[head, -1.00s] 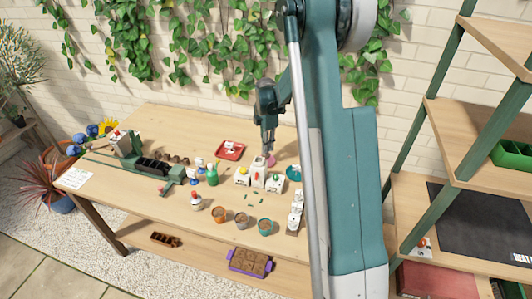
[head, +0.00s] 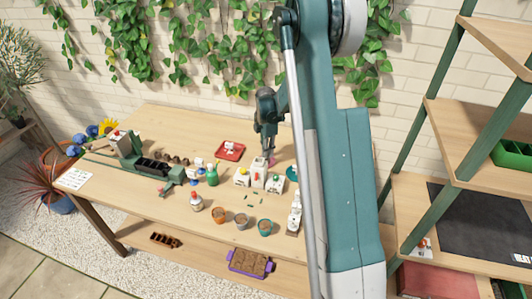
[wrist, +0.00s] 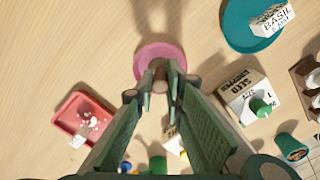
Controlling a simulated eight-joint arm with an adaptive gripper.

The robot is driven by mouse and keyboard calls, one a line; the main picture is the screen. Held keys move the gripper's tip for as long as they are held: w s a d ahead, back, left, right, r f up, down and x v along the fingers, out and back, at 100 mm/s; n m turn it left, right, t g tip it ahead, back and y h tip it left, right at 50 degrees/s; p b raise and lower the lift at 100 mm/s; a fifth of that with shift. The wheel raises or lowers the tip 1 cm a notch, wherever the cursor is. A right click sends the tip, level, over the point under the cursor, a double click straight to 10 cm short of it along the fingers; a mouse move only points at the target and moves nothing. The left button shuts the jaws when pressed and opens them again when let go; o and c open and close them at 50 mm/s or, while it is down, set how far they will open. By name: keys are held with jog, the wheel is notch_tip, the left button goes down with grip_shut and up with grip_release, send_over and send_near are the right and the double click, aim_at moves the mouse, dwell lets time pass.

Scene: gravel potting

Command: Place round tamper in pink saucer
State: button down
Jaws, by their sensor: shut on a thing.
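The pink saucer (wrist: 147,51) lies flat on the table behind the white boxes; in the head view (head: 272,161) it is partly hidden by my gripper. My gripper (wrist: 160,82) points down over the saucer's near part and is shut on a small brown piece that appears to be the round tamper (wrist: 159,66). The tamper shows between the fingertips, overlapping the saucer in the wrist view. I cannot tell whether it touches the saucer. In the head view my gripper (head: 269,148) is just above the saucer.
A red tray (wrist: 66,121) holding a white item lies left of the saucer. A seed box (wrist: 242,92) with a green knob stands close on the right, and a teal saucer (wrist: 232,35) bearing a basil packet lies beyond. Small pots (head: 241,223) line the table front.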

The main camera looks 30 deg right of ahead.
jog(key=shift+f, duration=0.15)
jog(key=c, duration=2.4)
grip_release()
jog(key=shift+r, duration=0.25)
notch_tip(320, 180, up, 12)
jog(key=shift+p, duration=0.4)
